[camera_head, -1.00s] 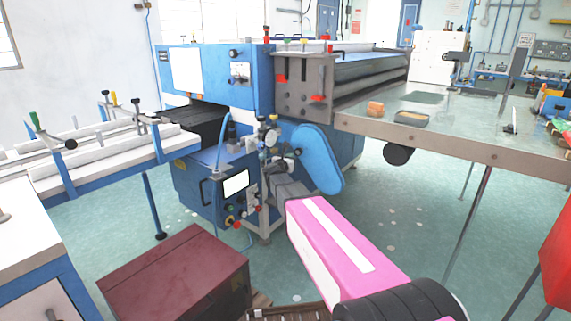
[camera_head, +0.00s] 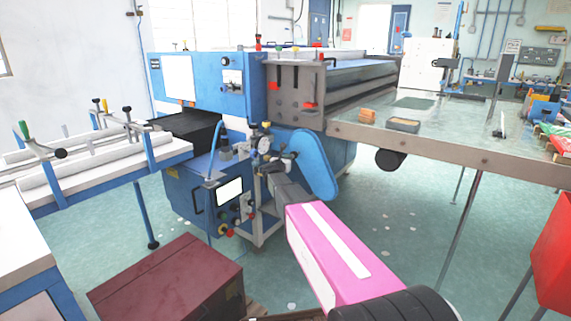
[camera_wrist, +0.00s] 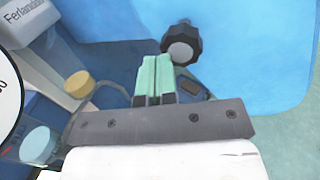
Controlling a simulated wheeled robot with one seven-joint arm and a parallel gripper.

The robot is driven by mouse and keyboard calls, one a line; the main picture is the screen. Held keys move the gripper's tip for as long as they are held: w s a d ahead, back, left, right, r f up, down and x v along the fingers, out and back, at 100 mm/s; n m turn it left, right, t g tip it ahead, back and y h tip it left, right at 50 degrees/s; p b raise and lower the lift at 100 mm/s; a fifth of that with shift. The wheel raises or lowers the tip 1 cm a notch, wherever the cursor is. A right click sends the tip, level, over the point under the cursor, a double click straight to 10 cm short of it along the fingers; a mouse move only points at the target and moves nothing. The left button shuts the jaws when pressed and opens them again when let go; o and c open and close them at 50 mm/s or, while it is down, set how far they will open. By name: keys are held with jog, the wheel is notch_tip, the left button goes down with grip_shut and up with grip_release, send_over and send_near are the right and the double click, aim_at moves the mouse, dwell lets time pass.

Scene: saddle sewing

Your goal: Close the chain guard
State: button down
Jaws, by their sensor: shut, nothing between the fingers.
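The chain guard appears to be the long blue rounded cover (camera_head: 314,165) on the near side of the blue machine, hanging at a slant. In the wrist view, a large blue surface (camera_wrist: 255,50), which looks like this guard, fills the upper right. A black knob (camera_wrist: 182,44) stands at its edge, just beyond my fingertips. My gripper (camera_wrist: 153,75) has pale green fingers, pressed together and empty. They point toward the knob; I cannot tell whether they touch it. In the head view my arm reaches in from the lower right, and its end is left of the guard among the machine's fittings.
A round gauge (camera_head: 264,145) and a control box with a white screen (camera_head: 229,191) are close left of my arm's end. The wrist view shows a yellow cap (camera_wrist: 79,84) there. A long metal table (camera_head: 450,138) is at right. A dark red box (camera_head: 165,280) stands in front.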

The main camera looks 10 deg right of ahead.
jog(key=shift+x, duration=0.75)
jog(key=shift+w+a+r, duration=0.1)
jog(key=v, duration=1.1)
jog(key=s+a+f+n+g+y, duration=0.25)
jog(key=s+f+n+y, duration=0.4)
jog(key=n, duration=0.85)
jog(key=s+a+f+n+g+y, duration=0.25)
jog(key=s+f+n+y, duration=0.4)
jog(key=n, duration=0.85)
jog(key=s+d+f+n+g+h, duration=0.1)
jog(key=s+d+f+n+g, duration=0.1)
jog(key=s, duration=0.5)
jog(key=s+d+f+n+g+h, duration=0.1)
jog(key=s+d+f+n+g, duration=0.2)
jog(key=s+n, duration=0.3)
jog(key=s+d+f+n+g+h, duration=0.1)
jog(key=s+d+n+g, duration=0.3)
jog(key=s, duration=0.4)
jog(key=shift+s+d+f+g, duration=0.2)
jog(key=shift+f+g, duration=0.4)
jog(key=shift+f, duration=0.15)
